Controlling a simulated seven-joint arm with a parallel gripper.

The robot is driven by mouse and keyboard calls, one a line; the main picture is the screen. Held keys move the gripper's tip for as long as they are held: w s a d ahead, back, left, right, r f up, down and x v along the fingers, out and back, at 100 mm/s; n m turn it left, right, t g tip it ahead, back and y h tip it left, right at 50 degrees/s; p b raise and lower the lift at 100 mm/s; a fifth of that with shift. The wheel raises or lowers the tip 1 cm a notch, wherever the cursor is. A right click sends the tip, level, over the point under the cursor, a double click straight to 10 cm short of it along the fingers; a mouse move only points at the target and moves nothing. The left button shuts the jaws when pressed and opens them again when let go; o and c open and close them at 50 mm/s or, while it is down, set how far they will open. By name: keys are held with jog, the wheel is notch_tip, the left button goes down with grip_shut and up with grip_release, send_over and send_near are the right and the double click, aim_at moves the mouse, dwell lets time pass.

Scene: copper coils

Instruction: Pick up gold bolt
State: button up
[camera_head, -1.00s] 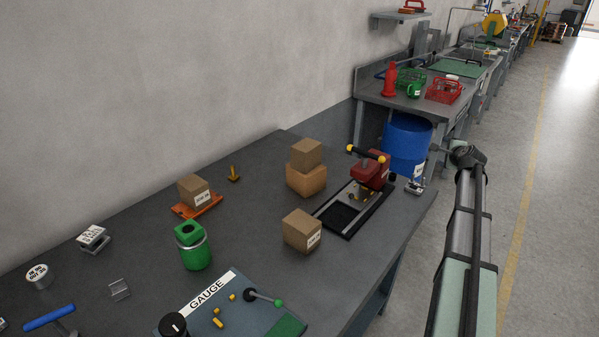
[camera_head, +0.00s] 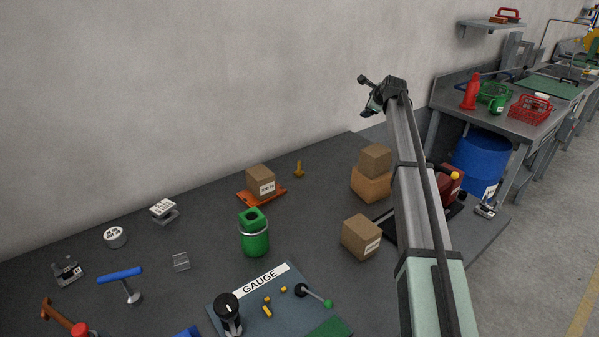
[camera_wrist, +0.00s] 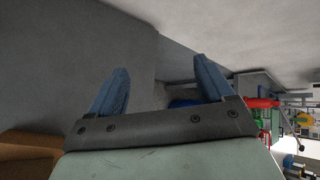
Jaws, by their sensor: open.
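A gold bolt (camera_head: 299,170) stands upright on the dark workbench, close to the wall, just right of an orange tray with a box on it. Smaller gold pieces (camera_head: 268,306) lie on the gauge board. My gripper (camera_head: 368,96) is raised above the far edge of the bench, up and right of the bolt in the head view, and apart from it. In the wrist view the blue fingers of my gripper (camera_wrist: 162,82) are spread with nothing between them. The bolt does not show in the wrist view.
A cardboard box on the orange tray (camera_head: 249,196) stands left of the bolt. Stacked boxes (camera_head: 371,184) stand to its right, and a single box (camera_head: 361,236) nearer. A green canister (camera_head: 254,238) stands in front. The bench between bolt and canister is clear.

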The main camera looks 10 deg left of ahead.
jog(key=a+f+n+g, duration=0.1)
jog(key=a+f+g, duration=0.15)
jog(key=a, duration=0.85)
jog(key=n+g+h, duration=0.3)
jog(key=g, duration=0.5)
send_over(299, 172)
notch_tip(299, 172, down, 6)
jog(key=f, duration=1.3)
jog(key=shift+w+f, duration=0.35)
jog(key=shift+f, duration=0.05)
jog(key=shift+c, duration=0.2)
jog(key=c, duration=1.2)
